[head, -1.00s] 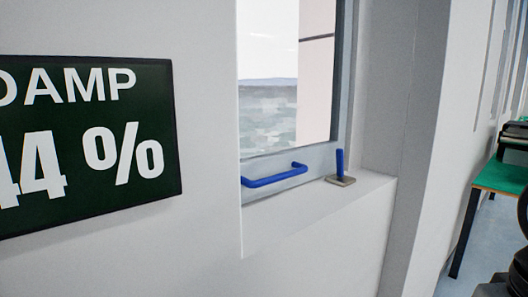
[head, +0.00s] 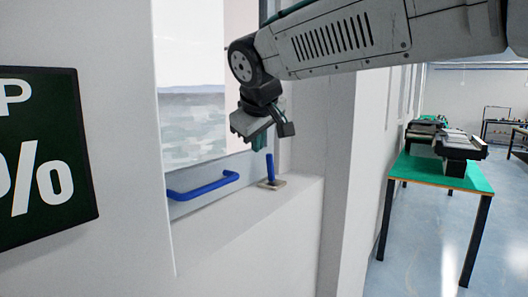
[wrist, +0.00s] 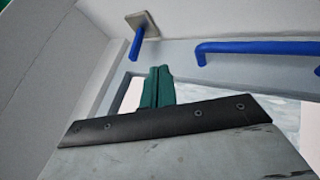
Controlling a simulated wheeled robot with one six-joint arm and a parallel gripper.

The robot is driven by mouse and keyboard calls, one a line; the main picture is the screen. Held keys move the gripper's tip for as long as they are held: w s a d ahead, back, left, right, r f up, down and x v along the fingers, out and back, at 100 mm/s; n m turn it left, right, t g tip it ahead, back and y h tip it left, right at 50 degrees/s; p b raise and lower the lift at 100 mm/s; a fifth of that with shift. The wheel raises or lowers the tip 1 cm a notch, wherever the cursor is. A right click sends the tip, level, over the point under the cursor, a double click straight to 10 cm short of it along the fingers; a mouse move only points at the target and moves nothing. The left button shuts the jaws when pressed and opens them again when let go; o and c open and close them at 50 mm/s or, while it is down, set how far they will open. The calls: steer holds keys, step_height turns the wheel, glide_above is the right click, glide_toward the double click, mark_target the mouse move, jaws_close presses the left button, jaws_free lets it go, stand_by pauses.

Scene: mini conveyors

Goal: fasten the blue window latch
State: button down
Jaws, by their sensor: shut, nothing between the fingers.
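The blue window latch (head: 270,168) is a short upright blue lever on a small tan plate (head: 273,183) on the window sill. A blue window handle (head: 203,187) is a bar on the lower window frame, to the left of the latch. My gripper (head: 260,143) is just above the latch and apart from it, with its green fingers pointing down. In the wrist view the fingers (wrist: 158,72) are together and empty. There the latch (wrist: 137,42) is beyond and slightly left of the fingertips, and the handle (wrist: 255,48) is to the right.
A dark sign (head: 45,150) hangs on the wall at left. The window recess has a wall edge (head: 340,180) on its right side. A green-topped table (head: 445,172) with conveyors (head: 460,147) stands at right. Blue floor (head: 425,235) is open in front of it.

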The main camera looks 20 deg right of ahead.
mark_target(270, 168)
steer(key=x, duration=0.8)
steer(key=shift+w+d+f, duration=0.1)
steer(key=shift+f, duration=0.3)
steer(key=shift+w+d+r, duration=0.1)
steer(key=shift+w+d, duration=0.7)
steer(key=shift+d, duration=0.2)
steer(key=shift+w+d+r, duration=0.15)
steer(key=shift+w+d, duration=0.3)
steer(key=shift+d, duration=0.2)
